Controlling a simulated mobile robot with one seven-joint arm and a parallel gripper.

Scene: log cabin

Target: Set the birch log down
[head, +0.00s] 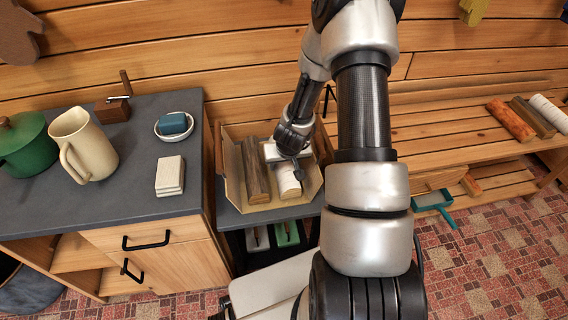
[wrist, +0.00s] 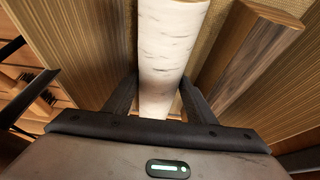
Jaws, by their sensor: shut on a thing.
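The birch log (wrist: 168,50) is white with short dark marks. In the wrist view it lies lengthwise between the two dark fingers of my gripper (wrist: 160,98), which is shut on it. In the head view the birch log (head: 288,182) shows inside a tan open box (head: 232,184), with my gripper (head: 294,168) over it. I cannot tell whether the log touches the box floor. A brown log (head: 256,168) lies in the same box, to the left in the head view. It shows to the right in the wrist view (wrist: 240,55), with a gap between.
The box stands on a low dark top between the grey counter (head: 120,195) and a wooden bench (head: 430,155). The counter holds a cream pitcher (head: 84,142), a green pot (head: 24,146) and a soap dish (head: 173,135). Several logs (head: 512,120) lie on the bench.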

